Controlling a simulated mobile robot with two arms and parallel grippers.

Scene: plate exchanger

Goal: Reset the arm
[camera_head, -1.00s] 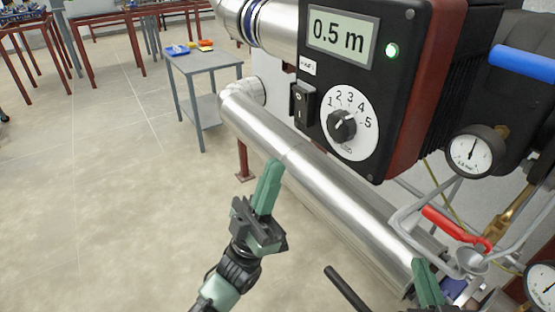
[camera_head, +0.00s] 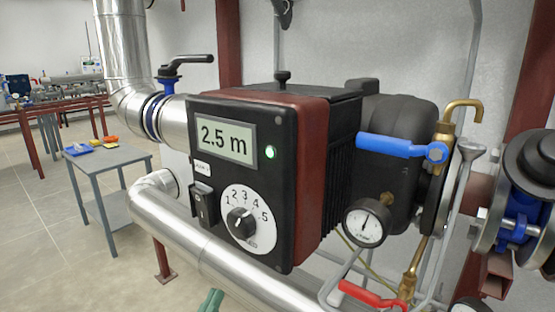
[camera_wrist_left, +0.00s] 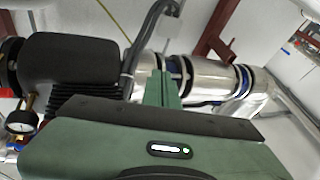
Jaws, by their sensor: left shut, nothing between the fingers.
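The pump control box (camera_head: 243,190) is black and red, with a lit green lamp. Its display (camera_head: 226,143) reads 2.5 m. The round dial (camera_head: 240,221) is marked 1 to 5. A black rocker switch (camera_head: 204,204) sits left of the dial. The gripper is apart from the dial. My right gripper is not in view.
A silver pipe (camera_head: 200,245) runs below the box. A blue lever (camera_head: 390,146), a pressure gauge (camera_head: 366,222) and a red lever (camera_head: 372,295) crowd the right side. A small grey table (camera_head: 108,158) stands at the left, with open floor around it.

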